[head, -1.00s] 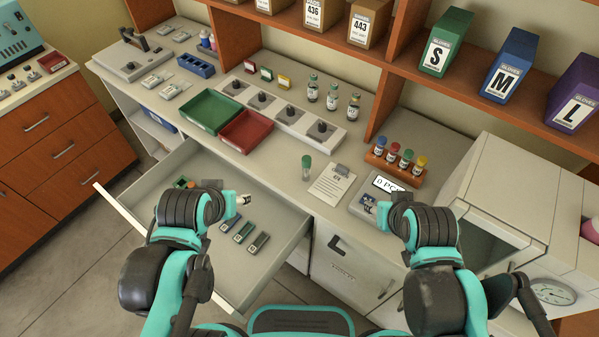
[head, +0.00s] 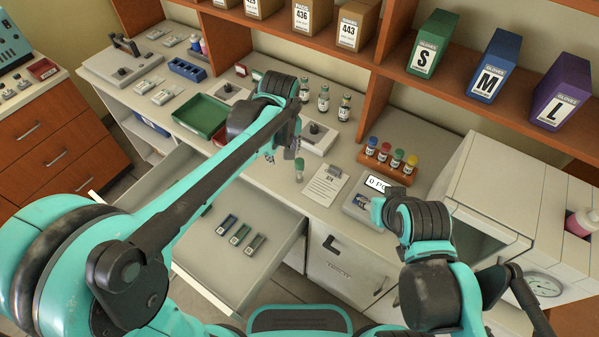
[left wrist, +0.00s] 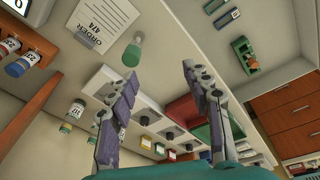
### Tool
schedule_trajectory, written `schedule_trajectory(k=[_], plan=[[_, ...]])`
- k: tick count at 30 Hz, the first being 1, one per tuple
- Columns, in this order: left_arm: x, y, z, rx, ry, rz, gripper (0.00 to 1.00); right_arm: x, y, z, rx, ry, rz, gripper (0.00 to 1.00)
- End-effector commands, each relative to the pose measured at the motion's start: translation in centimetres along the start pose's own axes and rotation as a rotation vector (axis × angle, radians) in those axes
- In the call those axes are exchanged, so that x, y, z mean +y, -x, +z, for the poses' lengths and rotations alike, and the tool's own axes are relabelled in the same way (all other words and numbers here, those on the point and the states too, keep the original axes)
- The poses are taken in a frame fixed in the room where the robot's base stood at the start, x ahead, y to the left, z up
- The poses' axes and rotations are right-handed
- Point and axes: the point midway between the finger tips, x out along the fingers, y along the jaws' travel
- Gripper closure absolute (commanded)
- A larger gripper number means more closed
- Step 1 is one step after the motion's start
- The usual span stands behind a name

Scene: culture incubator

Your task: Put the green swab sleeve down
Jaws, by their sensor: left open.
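The green swab sleeve, which I take to be the green-capped tube (head: 299,168), stands upright on the counter, left of the order sheet. It also shows in the left wrist view (left wrist: 134,50), beyond the left-hand finger. My left gripper (head: 280,152) is over the counter just behind and left of the tube. In the left wrist view its fingers (left wrist: 160,78) are spread, with nothing held between them. My right gripper (head: 376,209) is by the scale; its fingers are largely hidden.
The order sheet (head: 326,186) and scale (head: 358,209) lie to the right. A rack of colour-capped vials (head: 388,164) stands behind. Several bottles (head: 323,100) stand further back. The open drawer (head: 216,275) holds slim cassettes. My left arm hides part of the red tray.

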Motion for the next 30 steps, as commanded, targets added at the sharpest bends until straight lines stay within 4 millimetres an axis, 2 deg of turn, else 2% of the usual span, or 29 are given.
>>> schedule_trajectory(k=[1, 3, 9, 20, 27, 30], plan=[[1.6, -0.8, -0.1, -0.015, 0.019, -0.017, 0.51, 0.0, 0.2, -0.1, 0.0, 0.0, 0.0, 0.6], [3.0, -1.9, -0.2, -0.031, 0.054, -0.042, 0.51, 0.0, 0.3, -0.2, 0.0, 0.0, 0.0, 0.6], [5.1, -3.7, 0.1, -0.055, 0.109, -0.082, 0.51, 0.0, 0.4, -0.3, 0.0, 0.0, 0.0, 0.6], [5.0, -7.2, 0.5, -0.056, 0.115, -0.085, 0.51, 0.0, -0.6, 0.5, 0.0, 0.0, 0.0, 0.6], [4.9, -10.8, 1.1, -0.056, 0.115, -0.085, 0.51, 0.0, -2.0, 1.4, 0.0, 0.0, 0.0, 0.6], [4.8, -11.6, 1.2, -0.056, 0.115, -0.085, 0.51, 0.0, -2.1, 1.5, 0.0, 0.0, 0.0, 0.6]])
